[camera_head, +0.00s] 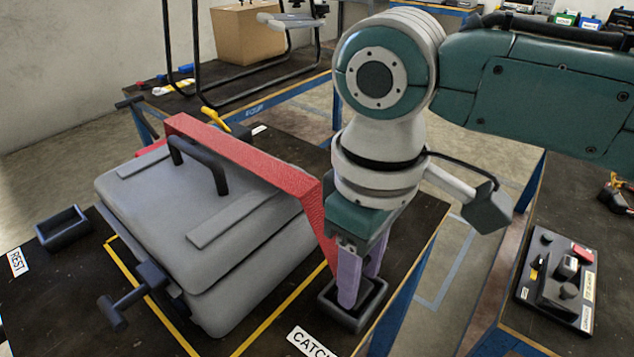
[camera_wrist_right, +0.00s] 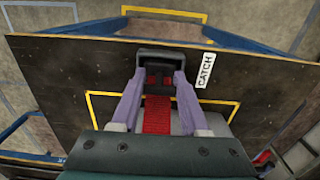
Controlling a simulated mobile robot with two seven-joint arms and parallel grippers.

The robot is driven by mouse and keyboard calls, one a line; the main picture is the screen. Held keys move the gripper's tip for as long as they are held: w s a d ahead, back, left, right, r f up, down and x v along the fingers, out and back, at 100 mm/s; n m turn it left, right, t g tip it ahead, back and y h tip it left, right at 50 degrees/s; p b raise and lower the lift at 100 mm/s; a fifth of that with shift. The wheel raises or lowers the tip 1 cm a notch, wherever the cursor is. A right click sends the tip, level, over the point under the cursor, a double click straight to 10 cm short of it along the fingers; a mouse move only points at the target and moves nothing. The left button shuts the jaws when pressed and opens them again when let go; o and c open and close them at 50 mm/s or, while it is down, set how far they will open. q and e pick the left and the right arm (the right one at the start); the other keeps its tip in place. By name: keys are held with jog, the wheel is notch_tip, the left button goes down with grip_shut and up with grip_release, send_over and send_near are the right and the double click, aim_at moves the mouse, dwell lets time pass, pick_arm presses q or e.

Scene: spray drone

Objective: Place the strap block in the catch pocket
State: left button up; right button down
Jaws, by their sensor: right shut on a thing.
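My right gripper (camera_head: 362,285) points down at the catch pocket (camera_head: 374,312), a small dark open-topped tray beside the grey case. Its purple fingertips are at or just inside the pocket's rim. The red strap (camera_head: 245,156) runs over the case and down to the gripper. In the right wrist view, the strap (camera_wrist_right: 157,115) ends between the two fingers (camera_wrist_right: 160,85), which are shut on the strap block. Two red patches show there against the dark pocket (camera_wrist_right: 162,57). The block's outline is hard to tell from the pocket, and the head view hides it. My left gripper is not in view.
The grey case (camera_head: 215,235) with a black handle (camera_head: 200,160) fills the dark table's middle, inside yellow lines. A rest pocket (camera_head: 63,227) stands at the left. A black T-shaped handle (camera_head: 130,300) juts from the case's front. A side bench holds a black fixture (camera_head: 556,280).

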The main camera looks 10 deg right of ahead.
jog(key=shift+f, duration=0.15)
jog(key=shift+c, duration=2.1)
grip_release()
